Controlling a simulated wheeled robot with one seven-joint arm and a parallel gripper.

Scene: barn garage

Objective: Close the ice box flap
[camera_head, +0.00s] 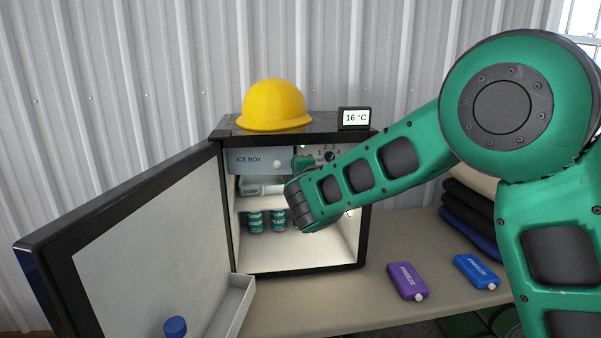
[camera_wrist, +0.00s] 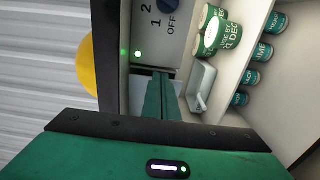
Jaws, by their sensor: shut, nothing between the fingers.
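The grey ice box flap (camera_head: 256,161), lettered ICE BOX with a pale round knob, hangs upright at the top left inside the small open fridge (camera_head: 302,257). I cannot tell whether it sits fully flush. My gripper (camera_head: 303,163) is shut and empty at the flap's right edge, beside the dial panel (camera_head: 330,153); my arm hides part of the opening. In the wrist view the shut green fingers (camera_wrist: 160,80) reach just below the dial panel (camera_wrist: 165,30), over the grey flap area. Whether they touch the flap is unclear.
The fridge door (camera_head: 140,235) stands wide open on the left. Tins (camera_head: 255,221) stand on a shelf below a pale tray (camera_head: 262,189). A yellow hard hat (camera_head: 273,105) and a display (camera_head: 355,118) sit on top. Purple (camera_head: 407,281) and blue (camera_head: 476,271) packs lie on the bench.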

